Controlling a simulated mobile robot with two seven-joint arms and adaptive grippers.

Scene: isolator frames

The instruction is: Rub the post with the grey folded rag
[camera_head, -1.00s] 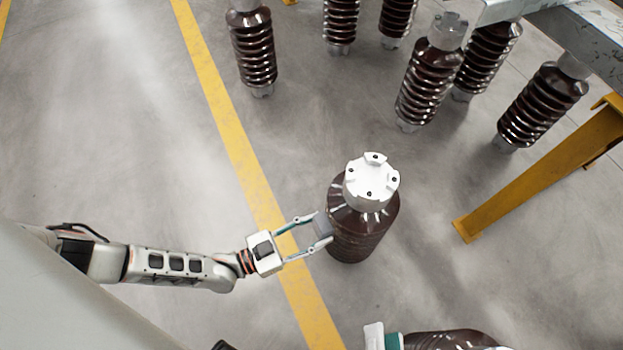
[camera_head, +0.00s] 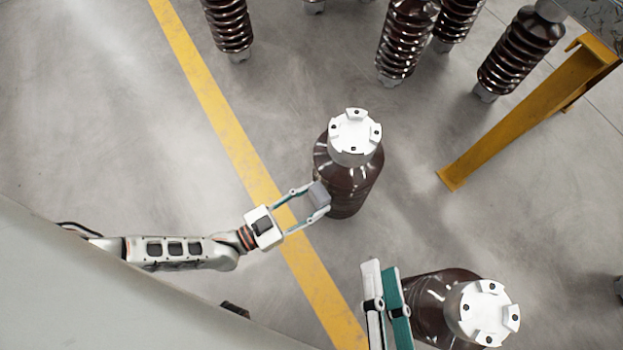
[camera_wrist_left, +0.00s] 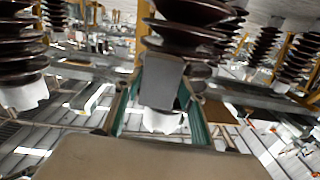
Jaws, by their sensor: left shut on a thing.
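The grey folded rag (camera_head: 320,196) is a small grey block between the fingertips of my left gripper (camera_head: 309,204). The left gripper is shut on it. The post (camera_head: 345,178), dark brown and glossy with a white cap, stands upright just right of the rag. The rag overlaps its left side in the head view; I cannot tell whether they touch. In the left wrist view the rag (camera_wrist_left: 162,80) sits between the teal fingers, with the brown ribs of the post (camera_wrist_left: 190,38) behind it. My right gripper (camera_head: 388,305) shows at the bottom, its fingers seen nearly edge-on.
A second brown post (camera_head: 432,300) with a white cap stands beside my right gripper. A yellow steel leg (camera_head: 525,120) and several ribbed insulators (camera_head: 406,45) stand at the back. A yellow floor line (camera_head: 230,125) runs past the post. The floor on the left is clear.

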